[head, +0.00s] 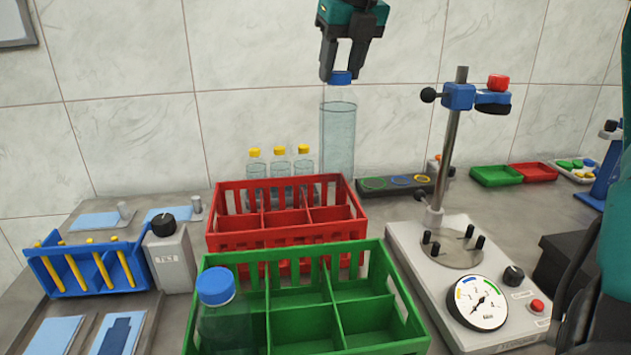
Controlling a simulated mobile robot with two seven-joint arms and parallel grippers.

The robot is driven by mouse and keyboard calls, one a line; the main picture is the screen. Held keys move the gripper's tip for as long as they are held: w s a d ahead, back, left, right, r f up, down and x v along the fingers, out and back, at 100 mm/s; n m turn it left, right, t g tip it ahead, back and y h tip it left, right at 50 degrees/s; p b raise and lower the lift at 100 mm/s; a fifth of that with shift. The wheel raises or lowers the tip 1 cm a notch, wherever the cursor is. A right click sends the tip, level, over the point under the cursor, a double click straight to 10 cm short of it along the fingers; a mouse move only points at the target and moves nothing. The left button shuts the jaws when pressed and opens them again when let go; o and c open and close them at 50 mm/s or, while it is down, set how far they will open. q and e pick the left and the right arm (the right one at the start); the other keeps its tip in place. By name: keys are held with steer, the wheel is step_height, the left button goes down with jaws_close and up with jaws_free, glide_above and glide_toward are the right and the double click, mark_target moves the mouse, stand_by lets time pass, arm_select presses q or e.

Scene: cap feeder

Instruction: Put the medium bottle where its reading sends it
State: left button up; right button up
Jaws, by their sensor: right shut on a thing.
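My right gripper (341,75) comes down from the top and is shut on the blue cap of a tall clear bottle (338,130). The bottle hangs upright behind the red crate (230,240), which hides its bottom. Another blue-capped bottle (222,320) stands in the front left compartment of the green crate (415,335). I cannot tell for sure from size which is the medium one. The tester (405,250) has an empty round seat with dark pegs and a dial (477,303) with coloured arcs; its reading is too small to tell. My left gripper is not in view.
Several small yellow-capped bottles (279,160) stand behind the red crate. A blue rack (60,283) with yellow sticks is at left. Ring tray (400,182), green tray (496,176) and red tray (534,172) lie at back right. The tester's post (450,150) rises right of the held bottle.

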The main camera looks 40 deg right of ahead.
mark_target(338, 160)
step_height(338, 160, down, 12)
steer(key=shift+r+b, duration=0.2)
steer(key=shift+b, duration=0.7)
steer(key=shift+f+b, duration=0.45)
steer(key=shift+f, duration=2.35)
steer(key=shift+f, duration=0.2)
steer(key=o, duration=1)
steer(key=shift+r, duration=0.1)
